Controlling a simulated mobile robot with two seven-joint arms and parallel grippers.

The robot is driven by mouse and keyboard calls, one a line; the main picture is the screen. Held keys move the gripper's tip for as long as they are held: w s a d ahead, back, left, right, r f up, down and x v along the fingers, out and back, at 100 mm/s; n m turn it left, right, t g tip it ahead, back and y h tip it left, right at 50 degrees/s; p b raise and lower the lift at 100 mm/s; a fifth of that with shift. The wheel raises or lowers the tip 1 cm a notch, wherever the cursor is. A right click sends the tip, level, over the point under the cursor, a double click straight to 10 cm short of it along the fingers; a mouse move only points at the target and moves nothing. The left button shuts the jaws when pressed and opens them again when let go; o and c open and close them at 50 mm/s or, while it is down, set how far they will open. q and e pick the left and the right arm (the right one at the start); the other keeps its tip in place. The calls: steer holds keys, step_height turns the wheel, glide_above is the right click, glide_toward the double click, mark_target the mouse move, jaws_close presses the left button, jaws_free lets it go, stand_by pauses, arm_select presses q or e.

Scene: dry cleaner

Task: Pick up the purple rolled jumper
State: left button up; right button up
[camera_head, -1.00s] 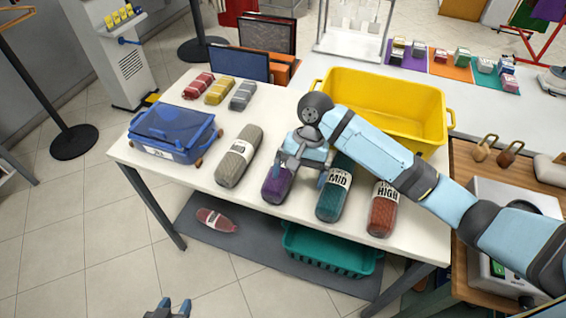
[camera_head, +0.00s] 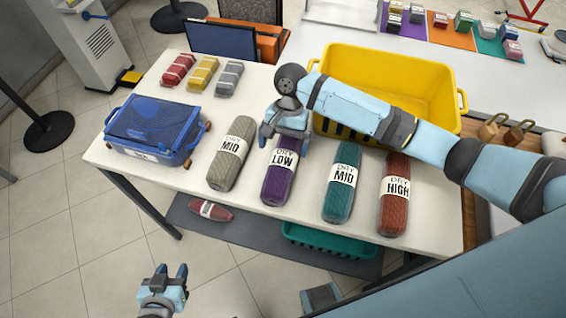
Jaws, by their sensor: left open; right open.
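The purple rolled jumper (camera_head: 278,184) lies on the white table (camera_head: 250,98), with a white label reading "LOW" around it. My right gripper (camera_head: 284,140) is open at the jumper's far end, its fingers pointing down over it; it hides that end, and I cannot tell whether it touches. My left gripper (camera_head: 171,273) is open and empty, low in front of the table, above the floor.
A grey-beige roll (camera_head: 231,155) lies left of the purple one; teal (camera_head: 340,205) and red-brown (camera_head: 393,215) rolls lie right. A blue lidded box (camera_head: 150,128), small packs (camera_head: 203,75) and a yellow crate (camera_head: 440,100) are also on the table. A teal basket (camera_head: 330,243) stands below.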

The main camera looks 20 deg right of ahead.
mark_target(284, 155)
steer(key=shift+w+d+f+x, duration=0.1)
steer(key=shift+d+x, duration=0.05)
steer(key=shift+x, duration=0.8)
steer(key=shift+w+d+f+x, duration=0.1)
steer(key=shift+w+x, duration=0.05)
steer(key=shift+x, duration=0.85)
steer(key=shift+w+d+x, duration=0.1)
steer(key=shift+d+x, duration=0.05)
steer(key=shift+x, duration=0.8)
steer(key=c, duration=1.2)
steer(key=shift+c, duration=0.2)
